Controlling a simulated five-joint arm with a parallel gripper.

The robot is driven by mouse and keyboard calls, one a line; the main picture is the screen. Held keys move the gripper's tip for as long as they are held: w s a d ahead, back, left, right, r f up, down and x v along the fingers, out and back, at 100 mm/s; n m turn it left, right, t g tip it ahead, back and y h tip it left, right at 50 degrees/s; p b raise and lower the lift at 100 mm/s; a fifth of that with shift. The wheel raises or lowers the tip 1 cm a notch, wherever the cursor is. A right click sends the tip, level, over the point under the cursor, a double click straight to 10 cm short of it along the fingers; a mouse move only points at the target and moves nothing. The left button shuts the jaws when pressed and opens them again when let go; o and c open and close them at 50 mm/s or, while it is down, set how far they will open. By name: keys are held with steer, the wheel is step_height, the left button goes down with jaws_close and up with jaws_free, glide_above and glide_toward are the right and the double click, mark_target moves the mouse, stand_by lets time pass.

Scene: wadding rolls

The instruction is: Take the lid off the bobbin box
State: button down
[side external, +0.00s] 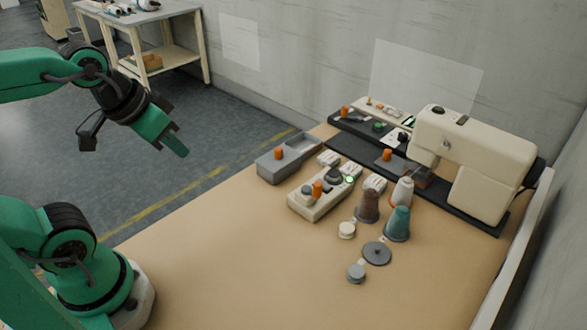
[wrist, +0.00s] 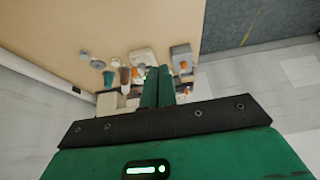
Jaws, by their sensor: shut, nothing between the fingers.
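A grey box (side external: 285,158) stands near the left edge of the work table. It is the likeliest bobbin box, though no label is legible. An orange knob (side external: 278,153) stands on its left part, and a lighter recessed area shows at its right. The box also shows in the wrist view (wrist: 180,52), beyond my fingers and a little to the right. My gripper (side external: 177,146) is shut and empty, high up and well left of the box, touching nothing. Its green fingers (wrist: 157,86) lie together in the wrist view and hide part of the table's objects.
A cream control box (side external: 322,198) stands close beside the grey box. Thread cones (side external: 397,222), a dark disc (side external: 377,253) and a sewing machine (side external: 470,155) lie further right. The near left of the brown table (side external: 220,260) is clear.

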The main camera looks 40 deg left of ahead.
steer(key=c, duration=1.2)
jaws_free()
steer(key=shift+o, duration=0.2)
steer(key=shift+w, duration=0.1)
steer(key=w+a+m+g, duration=0.2)
steer(key=w+m+g, duration=0.1)
steer(key=w, duration=1.3)
steer(key=w+a+f+g, duration=0.1)
steer(key=w+f, duration=0.2)
steer(key=w, duration=0.1)
steer(key=w+a+f+m, duration=0.1)
steer(key=w+f, duration=0.3)
steer(key=w+a+f+m+g, duration=0.1)
steer(key=w+a+f, duration=0.1)
steer(key=w+f, duration=0.2)
steer(key=shift+w+g, duration=0.3)
steer(key=shift+w, duration=0.3)
steer(key=shift+w+f, duration=0.25)
steer(key=shift+f, duration=0.15)
